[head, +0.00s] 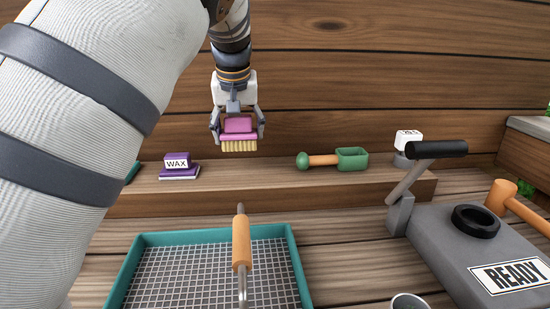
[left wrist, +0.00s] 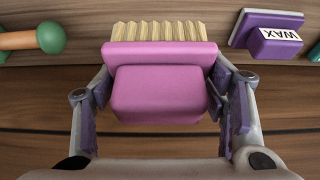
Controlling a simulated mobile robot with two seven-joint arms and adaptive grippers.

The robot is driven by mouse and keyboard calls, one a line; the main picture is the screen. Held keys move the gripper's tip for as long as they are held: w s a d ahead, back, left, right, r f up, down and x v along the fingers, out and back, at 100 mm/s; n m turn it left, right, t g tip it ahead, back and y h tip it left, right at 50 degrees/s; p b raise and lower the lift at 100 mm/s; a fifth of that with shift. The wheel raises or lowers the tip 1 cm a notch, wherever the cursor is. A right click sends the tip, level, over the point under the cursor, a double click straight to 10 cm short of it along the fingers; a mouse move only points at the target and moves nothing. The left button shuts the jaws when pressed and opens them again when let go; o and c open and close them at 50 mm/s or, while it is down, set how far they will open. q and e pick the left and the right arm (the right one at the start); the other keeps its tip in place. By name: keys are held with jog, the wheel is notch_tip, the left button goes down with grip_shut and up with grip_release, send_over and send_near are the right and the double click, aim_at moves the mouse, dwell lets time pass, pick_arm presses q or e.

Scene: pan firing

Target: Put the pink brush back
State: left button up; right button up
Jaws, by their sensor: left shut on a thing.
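The pink brush (head: 238,127) has a pink body and pale yellow bristles. My left gripper (head: 237,122) is shut on it, one finger on each side, with the bristles pointing down. In the head view it hangs over or in front of the wooden ledge, between the purple wax block and the green scoop; I cannot tell its exact height. The left wrist view shows the brush (left wrist: 160,85) between the fingers of my left gripper (left wrist: 160,100), its bristles toward the top of the picture. My right gripper is not in view.
On the wooden ledge (head: 125,203) stand the purple wax block (head: 177,166) and the green scoop (head: 335,159). A teal-rimmed mesh tray (head: 298,275) with a wooden-handled tool (head: 241,245) is in front. A grey device marked READY (head: 450,250) stands at right. The ledge between wax and scoop looks clear.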

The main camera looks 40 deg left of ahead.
aim_at(246, 116)
pick_arm(q)
jog(key=x, duration=0.2)
jog(key=w+x, duration=0.1)
jog(key=x, duration=0.2)
jog(key=shift+w+d, duration=0.1)
jog(key=shift+w, duration=0.1)
jog(key=shift+w+f, duration=0.15)
jog(key=shift+f, duration=0.65)
jog(key=shift+w+f, duration=0.2)
jog(key=shift+f, duration=0.55)
jog(key=shift+s+f, duration=0.1)
jog(key=o, duration=1.3)
jog(key=shift+f, duration=0.1)
jog(key=shift+f, duration=0.1)
jog(key=v, duration=1.2)
jog(key=shift+w, duration=0.3)
